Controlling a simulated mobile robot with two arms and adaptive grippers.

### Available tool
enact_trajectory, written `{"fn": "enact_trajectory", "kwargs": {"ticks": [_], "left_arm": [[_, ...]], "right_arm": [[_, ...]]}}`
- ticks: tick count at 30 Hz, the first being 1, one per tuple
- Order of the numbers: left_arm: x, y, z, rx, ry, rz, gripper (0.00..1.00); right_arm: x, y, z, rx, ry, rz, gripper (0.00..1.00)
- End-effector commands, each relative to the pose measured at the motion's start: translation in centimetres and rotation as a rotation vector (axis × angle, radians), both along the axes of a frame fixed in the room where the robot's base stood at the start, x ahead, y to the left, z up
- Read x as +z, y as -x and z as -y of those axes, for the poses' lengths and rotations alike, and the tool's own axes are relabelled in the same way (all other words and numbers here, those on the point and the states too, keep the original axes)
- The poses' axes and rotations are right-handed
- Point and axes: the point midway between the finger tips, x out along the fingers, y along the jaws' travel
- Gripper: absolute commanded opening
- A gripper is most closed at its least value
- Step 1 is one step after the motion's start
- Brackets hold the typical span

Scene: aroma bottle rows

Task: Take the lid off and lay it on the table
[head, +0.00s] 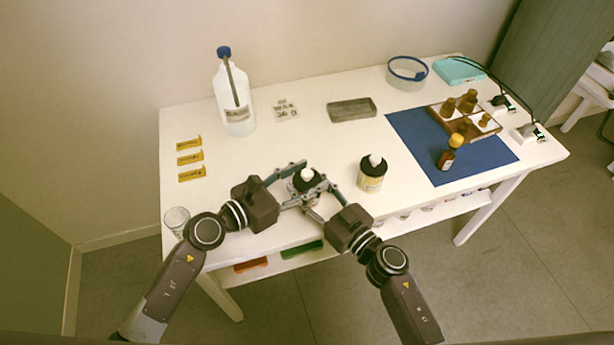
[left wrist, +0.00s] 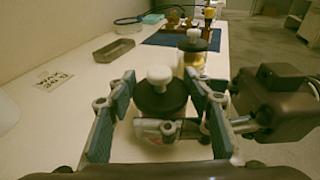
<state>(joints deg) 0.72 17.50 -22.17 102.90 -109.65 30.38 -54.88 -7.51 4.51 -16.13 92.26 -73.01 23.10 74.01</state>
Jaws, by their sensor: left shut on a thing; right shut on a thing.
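A black lid with a white knob (head: 307,175) is near the table's front edge in the head view, between my two grippers. The lid also shows in the left wrist view (left wrist: 160,98). My left gripper (head: 296,184) has its blue-padded fingers on both sides of the lid and is shut on it. My right gripper (head: 318,198) comes in from the right, lower down, and is shut on the jar under the lid. The jar is mostly hidden by the fingers; whether the lid still touches it is unclear. The white table (head: 245,155) lies around them.
A second lidded jar (head: 371,176) stands just right of my right gripper. A white bottle (head: 234,105), a grey tray (head: 352,109) and a blue mat (head: 407,130) with brown bottles lie farther back. A glass (head: 177,220) stands at the front left.

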Motion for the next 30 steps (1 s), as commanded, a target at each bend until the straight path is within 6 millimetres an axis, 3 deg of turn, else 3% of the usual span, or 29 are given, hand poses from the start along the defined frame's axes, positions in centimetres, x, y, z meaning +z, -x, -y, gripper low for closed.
{"fn": "enact_trajectory", "kwargs": {"ticks": [30], "left_arm": [[2.2,0.0,0.0,0.000,0.000,0.000,0.18]], "right_arm": [[0.0,0.0,0.0,0.000,0.000,0.000,0.00]]}}
